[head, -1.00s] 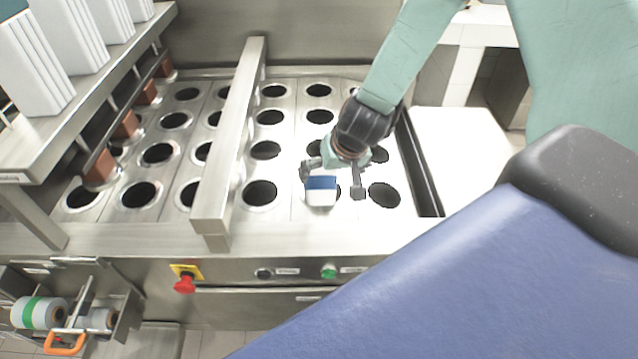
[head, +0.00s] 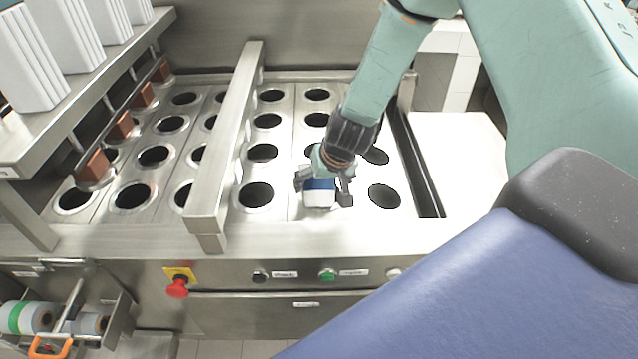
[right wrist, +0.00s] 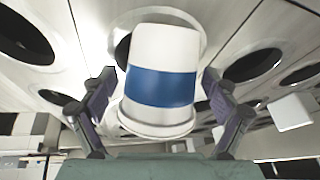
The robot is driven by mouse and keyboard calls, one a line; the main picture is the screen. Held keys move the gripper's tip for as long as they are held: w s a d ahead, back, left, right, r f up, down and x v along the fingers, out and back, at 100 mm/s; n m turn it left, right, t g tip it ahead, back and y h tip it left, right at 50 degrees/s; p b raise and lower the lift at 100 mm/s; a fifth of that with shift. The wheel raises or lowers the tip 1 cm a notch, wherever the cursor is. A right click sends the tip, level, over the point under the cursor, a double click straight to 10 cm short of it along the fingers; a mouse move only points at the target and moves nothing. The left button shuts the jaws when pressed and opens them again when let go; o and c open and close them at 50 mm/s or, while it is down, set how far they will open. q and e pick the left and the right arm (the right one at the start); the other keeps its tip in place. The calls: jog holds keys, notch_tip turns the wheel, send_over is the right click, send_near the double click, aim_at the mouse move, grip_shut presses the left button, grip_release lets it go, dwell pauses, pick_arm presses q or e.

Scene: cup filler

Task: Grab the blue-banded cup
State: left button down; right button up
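The blue-banded cup (head: 319,198) is white with a wide blue band. It is at a front-row hole of the steel plate in the head view, partly covered by my right gripper. My right gripper (head: 323,189) is open, with one finger on each side of the cup. In the right wrist view the cup (right wrist: 162,85) stands between the two spread fingers of the gripper (right wrist: 158,88), with a narrow gap showing on each side. My left gripper is not in view.
The steel hole plate (head: 283,215) has rows of round openings. A raised metal bar (head: 228,150) crosses it left of the cup. A red stop button (head: 177,288) and a green button (head: 327,275) are on the front panel. White cup stacks (head: 35,65) stand at the upper left.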

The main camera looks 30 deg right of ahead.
jog(key=shift+w+f, duration=0.1)
jog(key=shift+w, duration=0.1)
jog(key=c, duration=0.5)
jog(key=shift+o, duration=0.2)
jog(key=shift+s, duration=0.1)
jog(key=shift+c, duration=0.2)
jog(key=shift+r, duration=0.2)
jog(key=shift+r+p, duration=0.65)
notch_tip(320, 180, up, 10)
jog(key=p, duration=0.8)
jog(key=shift+f, duration=0.2)
jog(key=shift+r, duration=3.45)
